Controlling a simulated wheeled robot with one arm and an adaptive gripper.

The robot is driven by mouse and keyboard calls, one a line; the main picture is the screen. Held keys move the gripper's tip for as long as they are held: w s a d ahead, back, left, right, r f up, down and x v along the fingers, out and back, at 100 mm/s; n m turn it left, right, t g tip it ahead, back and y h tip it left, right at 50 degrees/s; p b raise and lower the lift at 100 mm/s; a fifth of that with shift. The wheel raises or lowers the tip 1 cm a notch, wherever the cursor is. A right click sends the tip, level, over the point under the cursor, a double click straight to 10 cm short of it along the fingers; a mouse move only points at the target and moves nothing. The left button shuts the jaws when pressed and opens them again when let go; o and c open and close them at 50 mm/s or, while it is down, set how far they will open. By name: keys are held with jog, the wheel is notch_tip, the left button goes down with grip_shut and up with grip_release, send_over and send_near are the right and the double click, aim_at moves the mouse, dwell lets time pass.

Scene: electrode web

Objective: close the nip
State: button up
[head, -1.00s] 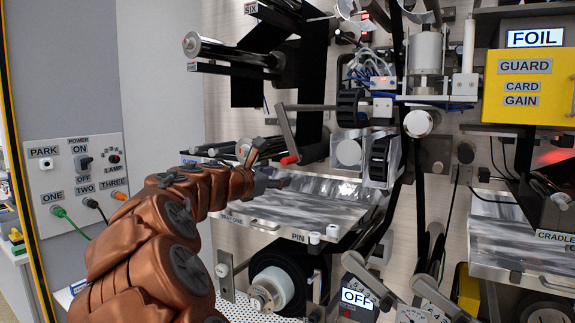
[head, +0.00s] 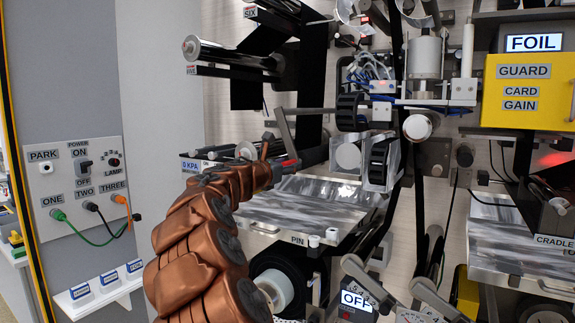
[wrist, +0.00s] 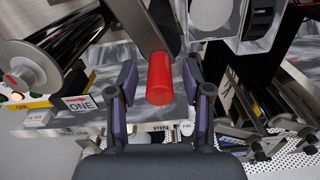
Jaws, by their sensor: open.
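The nip's grey lever (head: 284,131) hangs down from a bar left of the black ribbed rollers (head: 349,112). Its red handle (wrist: 160,78) shows in the wrist view between my two fingers. My gripper (head: 284,168) is at the lever's lower end in the head view. The purple-padded fingers of my gripper (wrist: 164,92) stand apart on either side of the red handle, with a gap on both sides. My gripper is open and holds nothing. In the head view my gripper partly hides the handle.
A silvery tray (head: 330,190) lies below the lever, with a PIN label at its front. A roller (head: 228,52) juts out at upper left. A socket panel (head: 80,180) with cables is on the left wall. The yellow guard (head: 530,88) is at right.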

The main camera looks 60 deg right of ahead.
jog(key=shift+d, duration=0.1)
jog(key=shift+c, duration=0.4)
grip_shut()
